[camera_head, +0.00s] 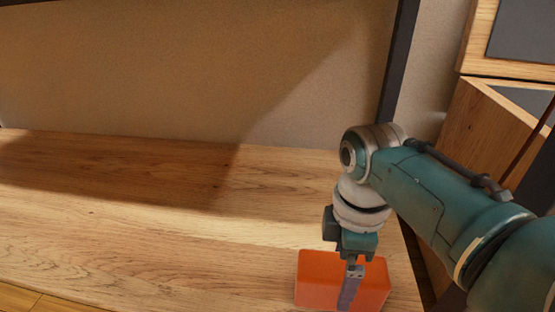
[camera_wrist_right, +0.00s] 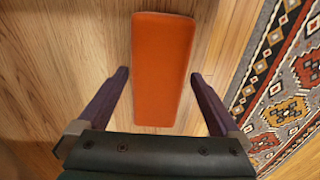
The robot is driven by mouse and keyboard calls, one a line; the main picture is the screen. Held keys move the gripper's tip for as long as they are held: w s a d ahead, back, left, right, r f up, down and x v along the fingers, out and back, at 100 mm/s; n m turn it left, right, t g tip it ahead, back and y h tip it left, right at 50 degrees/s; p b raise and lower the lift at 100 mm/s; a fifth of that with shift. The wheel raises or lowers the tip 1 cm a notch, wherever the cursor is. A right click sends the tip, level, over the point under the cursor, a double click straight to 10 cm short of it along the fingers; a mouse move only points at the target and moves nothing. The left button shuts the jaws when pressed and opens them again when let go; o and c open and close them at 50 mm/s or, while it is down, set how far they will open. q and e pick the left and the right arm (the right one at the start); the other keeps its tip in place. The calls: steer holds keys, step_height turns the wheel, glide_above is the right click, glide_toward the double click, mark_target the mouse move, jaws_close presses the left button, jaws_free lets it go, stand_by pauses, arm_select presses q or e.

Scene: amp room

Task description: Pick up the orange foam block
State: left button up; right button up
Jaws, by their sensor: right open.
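The orange foam block (camera_head: 318,280) rests on the wooden surface near its front right corner in the head view. In the right wrist view the block (camera_wrist_right: 161,65) runs lengthwise away from me, and its near end lies between my two fingers. My right gripper (camera_head: 350,290) is pointed down in front of the block and hides part of it. In the wrist view the gripper (camera_wrist_right: 160,90) is open, with a gap on each side of the block, and neither finger touches it. My left gripper is in neither view.
The wooden surface (camera_head: 120,210) is clear to the left. A tan panel with a dark frame (camera_head: 395,75) stands at its back. Wooden boxes with dark faces (camera_head: 500,115) stand at the right. A patterned rug (camera_wrist_right: 285,95) lies beyond the surface's edge.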

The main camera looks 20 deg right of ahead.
steer(key=shift+w+r, duration=0.1)
steer(key=shift+c, duration=0.8)
steer(key=c, duration=1.1)
